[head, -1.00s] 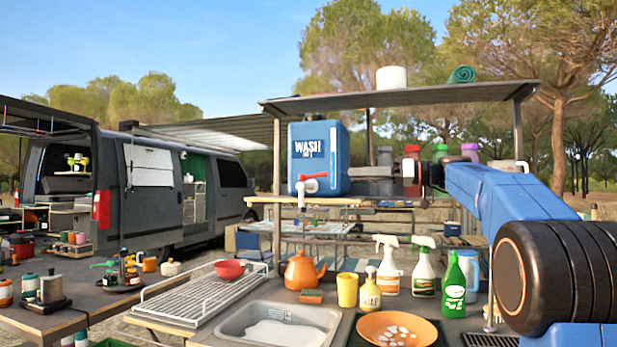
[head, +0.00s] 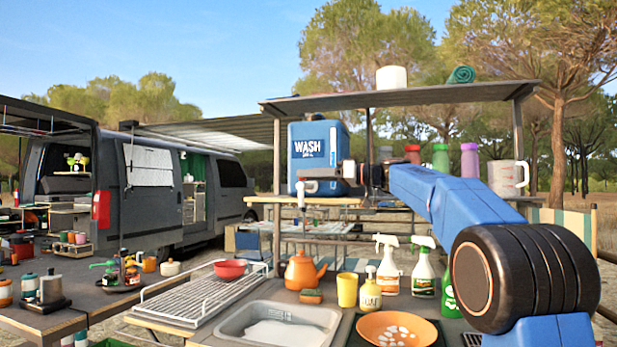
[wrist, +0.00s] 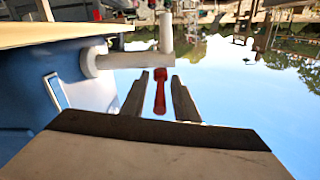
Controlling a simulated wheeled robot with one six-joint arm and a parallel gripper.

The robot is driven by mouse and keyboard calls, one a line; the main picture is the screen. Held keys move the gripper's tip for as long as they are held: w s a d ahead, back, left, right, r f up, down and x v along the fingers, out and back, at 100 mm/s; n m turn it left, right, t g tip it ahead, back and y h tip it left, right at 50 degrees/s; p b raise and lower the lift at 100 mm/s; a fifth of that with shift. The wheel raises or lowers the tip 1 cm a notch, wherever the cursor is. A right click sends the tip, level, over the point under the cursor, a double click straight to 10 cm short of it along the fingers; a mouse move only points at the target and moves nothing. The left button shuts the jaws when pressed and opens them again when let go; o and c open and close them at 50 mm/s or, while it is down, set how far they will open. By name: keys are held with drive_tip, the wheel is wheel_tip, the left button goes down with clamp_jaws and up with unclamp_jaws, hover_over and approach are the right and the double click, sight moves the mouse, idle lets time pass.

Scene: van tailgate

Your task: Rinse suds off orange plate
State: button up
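The orange plate (head: 372,330) lies on a dark mat right of the sink, with several white suds patches on it. The blue wash tank (head: 332,140) stands on the shelf above. Its white tap (head: 301,190) points down at the front, and my gripper (head: 305,174) covers part of it. In the wrist view, the tap (wrist: 166,32) and its red lever (wrist: 160,92) show close up. My gripper (wrist: 160,82) is open, with the lever between its fingers and a gap on each side. I cannot tell whether a finger touches it.
The sink (head: 278,322) holds white suds. A drying rack (head: 205,298) with a red bowl (head: 230,268) is on the left. An orange kettle (head: 301,270), yellow cup (head: 347,290) and spray bottles (head: 387,265) stand behind the sink. A post (head: 277,180) stands left of the tank.

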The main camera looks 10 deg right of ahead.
drive_tip(key=shift+w+a, duration=0.15)
drive_tip(key=shift+a, duration=0.1)
clamp_jaws()
drive_tip(key=shift+s+a+r+m+t+h, duration=0.15)
drive_tip(key=shift+s+m+t+h, duration=0.1)
drive_tip(key=shift+m+t+h, duration=1.35)
drive_tip(key=shift+m+t, duration=0.1)
drive_tip(key=shift+t, duration=0.3)
